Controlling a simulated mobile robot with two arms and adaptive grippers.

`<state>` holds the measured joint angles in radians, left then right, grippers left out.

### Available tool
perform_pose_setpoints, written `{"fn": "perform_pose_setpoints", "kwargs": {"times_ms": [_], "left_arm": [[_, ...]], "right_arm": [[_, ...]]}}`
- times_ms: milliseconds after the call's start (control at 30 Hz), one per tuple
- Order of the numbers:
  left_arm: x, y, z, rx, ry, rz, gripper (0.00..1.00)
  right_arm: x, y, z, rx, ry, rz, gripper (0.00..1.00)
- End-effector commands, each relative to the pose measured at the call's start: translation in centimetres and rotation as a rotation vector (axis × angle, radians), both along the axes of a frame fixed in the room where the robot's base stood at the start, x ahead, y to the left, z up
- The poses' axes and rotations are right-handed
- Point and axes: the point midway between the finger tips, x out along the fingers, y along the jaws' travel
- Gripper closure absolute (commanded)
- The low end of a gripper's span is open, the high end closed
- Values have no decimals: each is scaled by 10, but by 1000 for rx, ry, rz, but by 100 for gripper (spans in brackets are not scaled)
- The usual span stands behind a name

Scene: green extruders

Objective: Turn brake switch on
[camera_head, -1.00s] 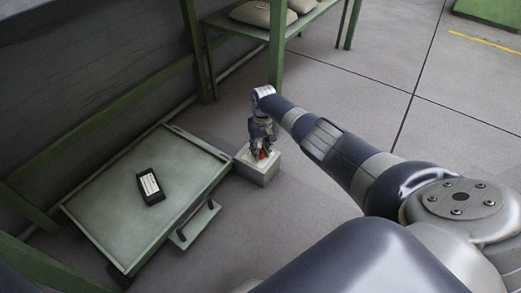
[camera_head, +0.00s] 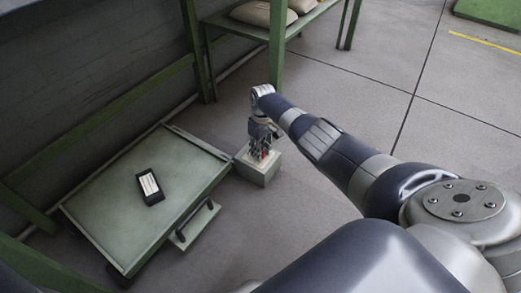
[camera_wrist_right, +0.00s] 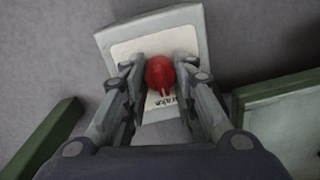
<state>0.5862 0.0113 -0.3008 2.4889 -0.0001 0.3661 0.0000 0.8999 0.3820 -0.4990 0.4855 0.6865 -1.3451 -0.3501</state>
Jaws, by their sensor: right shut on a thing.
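The brake switch is a red knob (camera_wrist_right: 160,74) on a white label plate, on top of a pale grey-green box (camera_head: 259,174). In the right wrist view the box top (camera_wrist_right: 201,31) fills the upper middle, and part of the label's lettering shows below the knob. My right gripper (camera_head: 262,154) reaches down onto the box from above. In the wrist view its fingers (camera_wrist_right: 160,80) stand on both sides of the knob, shut on it. In the head view the fingers cover most of the knob. My left gripper is in neither view.
A green metal cabinet (camera_head: 110,215) with a black handheld device (camera_head: 149,187) on top stands left of the box. A green bench (camera_head: 318,22) with sacks (camera_head: 262,12) is behind. Green frame bars (camera_head: 100,118) run along the wall. The floor at right is clear.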

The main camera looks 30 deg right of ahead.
Motion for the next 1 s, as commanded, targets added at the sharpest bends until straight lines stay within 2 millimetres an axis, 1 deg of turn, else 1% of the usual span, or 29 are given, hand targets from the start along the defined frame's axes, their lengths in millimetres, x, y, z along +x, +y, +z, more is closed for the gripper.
{"fn": "perform_pose_setpoints", "kwargs": {"times_ms": [133,167,200,233,533,667,767,867,933,1000], "left_arm": [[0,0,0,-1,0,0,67],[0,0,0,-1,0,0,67],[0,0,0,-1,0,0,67],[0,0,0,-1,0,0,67],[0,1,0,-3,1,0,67],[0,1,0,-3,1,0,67],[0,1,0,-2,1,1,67],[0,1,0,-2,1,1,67],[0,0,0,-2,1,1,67],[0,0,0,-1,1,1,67]], "right_arm": [[1,0,0,-1,-2,2,98],[1,0,0,-1,-2,2,67],[1,0,0,-1,-2,2,58],[1,0,0,-1,-2,2,53],[0,0,0,0,-1,0,53],[1,0,3,0,-1,0,53],[2,0,11,1,-3,1,53],[2,-2,22,0,-4,1,53],[1,-2,31,0,-3,2,53],[2,-3,46,-1,-5,1,53]]}}
